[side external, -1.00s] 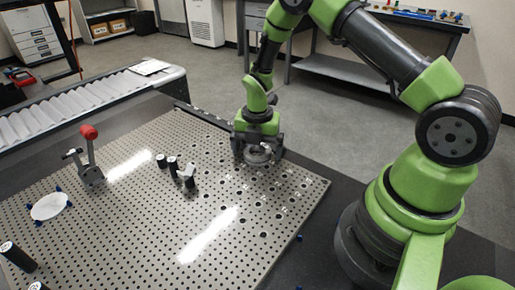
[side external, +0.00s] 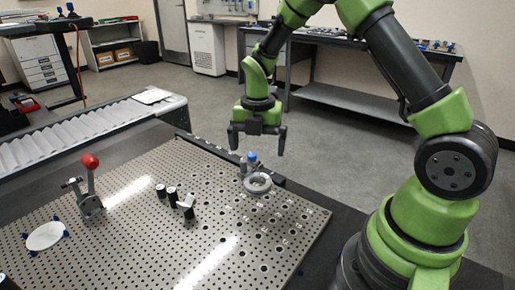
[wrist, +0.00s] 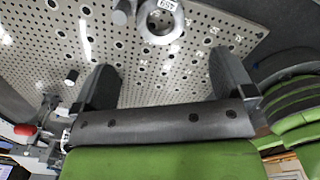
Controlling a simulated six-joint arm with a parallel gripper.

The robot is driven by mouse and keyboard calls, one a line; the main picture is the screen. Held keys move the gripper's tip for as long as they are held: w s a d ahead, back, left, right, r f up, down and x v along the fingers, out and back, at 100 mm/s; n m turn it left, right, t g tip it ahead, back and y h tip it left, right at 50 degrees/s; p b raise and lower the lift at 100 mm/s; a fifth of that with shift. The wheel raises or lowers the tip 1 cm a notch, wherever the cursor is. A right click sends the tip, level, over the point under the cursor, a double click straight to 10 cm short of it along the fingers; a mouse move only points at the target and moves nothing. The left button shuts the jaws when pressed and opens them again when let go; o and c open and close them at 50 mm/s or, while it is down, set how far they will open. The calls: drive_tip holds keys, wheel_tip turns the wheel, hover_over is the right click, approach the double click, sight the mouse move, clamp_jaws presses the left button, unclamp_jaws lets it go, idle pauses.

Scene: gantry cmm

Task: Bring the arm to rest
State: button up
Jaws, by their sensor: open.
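My gripper (side external: 257,142) is open and empty, with its fingers pointing down. It hangs in the air above the far edge of the perforated plate. Below it, apart from the fingers, a grey metal ring (side external: 258,184) lies on the plate, with a small blue-topped piece (side external: 251,160) beside it. In the wrist view the open fingers of my gripper (wrist: 168,85) show with nothing between them, and the ring (wrist: 160,22) with a white label lies beyond them at the top.
The perforated plate (side external: 130,240) carries several black cylinders (side external: 172,194), a red-knobbed clamp (side external: 89,185) and a white disc (side external: 45,235) among blue pins. The air around my gripper is clear.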

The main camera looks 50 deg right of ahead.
drive_tip(key=s+a+r+m+t, duration=0.2)
drive_tip(key=s+r+m, duration=0.1)
drive_tip(key=r+m, duration=0.35)
drive_tip(key=s+a+r+m+t, duration=0.1)
drive_tip(key=s+a+r+m, duration=0.15)
drive_tip(key=r+m, duration=0.4)
drive_tip(key=s+a+r+m+t+y, duration=0.1)
drive_tip(key=s+a+r+m+t, duration=0.1)
drive_tip(key=s+m, duration=0.4)
drive_tip(key=s+a+r+m+t+y, duration=0.1)
drive_tip(key=s+a+r+m+t, duration=0.1)
drive_tip(key=s+r+m, duration=0.2)
drive_tip(key=s+m, duration=0.3)
drive_tip(key=m, duration=0.1)
drive_tip(key=shift+s+r, duration=0.15)
